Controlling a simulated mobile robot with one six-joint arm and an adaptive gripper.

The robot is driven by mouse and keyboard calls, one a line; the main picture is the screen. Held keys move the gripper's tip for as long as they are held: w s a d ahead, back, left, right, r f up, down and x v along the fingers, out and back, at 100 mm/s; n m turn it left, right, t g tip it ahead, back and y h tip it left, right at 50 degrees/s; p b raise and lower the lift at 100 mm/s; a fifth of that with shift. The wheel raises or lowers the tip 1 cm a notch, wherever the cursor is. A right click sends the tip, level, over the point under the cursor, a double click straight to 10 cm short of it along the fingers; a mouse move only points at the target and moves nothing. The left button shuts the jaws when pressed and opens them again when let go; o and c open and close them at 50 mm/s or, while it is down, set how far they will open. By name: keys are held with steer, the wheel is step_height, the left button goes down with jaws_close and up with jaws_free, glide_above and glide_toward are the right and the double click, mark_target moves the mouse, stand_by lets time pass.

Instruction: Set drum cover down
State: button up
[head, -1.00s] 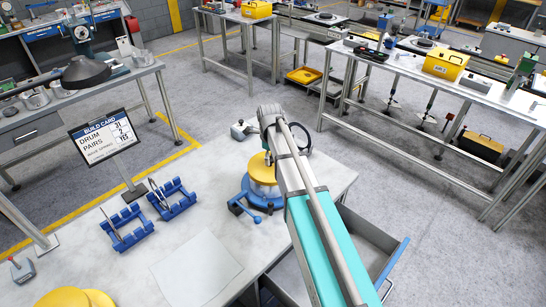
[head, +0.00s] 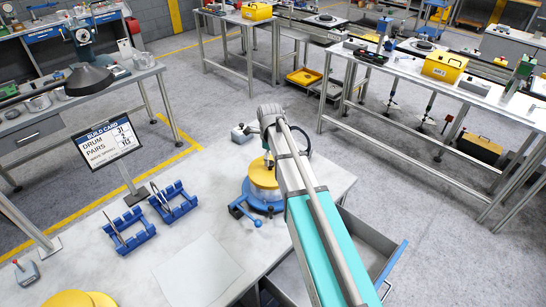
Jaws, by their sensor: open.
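A round yellow drum cover (head: 263,177) lies on top of a blue round fixture (head: 243,208) with handles, on the pale workbench. My gripper (head: 268,162) is at the end of my arm, just above the cover's back edge. It is small and partly hidden by my arm, so I cannot tell whether its fingers touch the cover. The right side of the cover and fixture is behind my arm.
Two blue racks (head: 128,232) (head: 174,203) and a build card (head: 107,143) on a stand are left of the fixture. A pale sheet (head: 198,270) lies in front. A grey drawer (head: 345,250) stands open at right. A small grey box (head: 242,134) is behind the fixture.

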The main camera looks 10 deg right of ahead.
mark_target(271, 165)
step_height(271, 165, up, 11)
steer(key=p, duration=1)
stand_by(0.7)
steer(key=shift+s, duration=0.1)
steer(key=s+d+n, duration=0.1)
steer(key=s+n, duration=2)
steer(key=n, duration=0.3)
steer(key=shift+n, duration=0.4)
steer(key=shift+s+f, duration=0.1)
